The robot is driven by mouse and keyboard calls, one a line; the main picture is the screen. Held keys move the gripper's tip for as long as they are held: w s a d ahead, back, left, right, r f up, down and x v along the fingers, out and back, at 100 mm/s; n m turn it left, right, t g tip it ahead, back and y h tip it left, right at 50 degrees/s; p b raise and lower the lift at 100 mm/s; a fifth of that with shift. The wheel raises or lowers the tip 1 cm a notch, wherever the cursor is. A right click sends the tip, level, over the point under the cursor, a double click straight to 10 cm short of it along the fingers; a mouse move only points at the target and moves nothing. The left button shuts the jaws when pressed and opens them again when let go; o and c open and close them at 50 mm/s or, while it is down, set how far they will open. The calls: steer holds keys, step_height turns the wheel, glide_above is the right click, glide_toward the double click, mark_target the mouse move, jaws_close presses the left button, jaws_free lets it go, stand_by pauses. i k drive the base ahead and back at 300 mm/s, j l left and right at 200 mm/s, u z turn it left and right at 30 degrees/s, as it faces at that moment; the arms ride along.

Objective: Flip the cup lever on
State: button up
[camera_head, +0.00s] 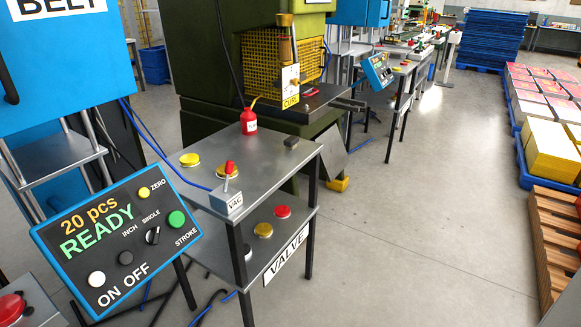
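A small toggle lever (229,171) with a red tip stands roughly upright on a grey box marked VAC (227,202). The box is at the front corner of a grey metal table (262,170). No part is labelled as a cup lever; I cannot tell from the lever's pose whether it is on or off. My gripper is not in view.
A red oil bottle (248,122) and yellow lids (190,159) are on the table. A blue-framed control panel (118,240) reading READY stands left of the VAC box. The green press (205,60) rises behind. Floor (410,240) to the right is clear; a wooden pallet (553,240) is beyond.

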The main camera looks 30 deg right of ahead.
mark_target(230, 166)
steer(key=z, duration=0.55)
steer(key=i+l+z, duration=0.15)
steer(key=z, duration=0.25)
steer(key=i+l+z, duration=0.2)
steer(key=z, duration=0.25)
steer(key=l, duration=0.1)
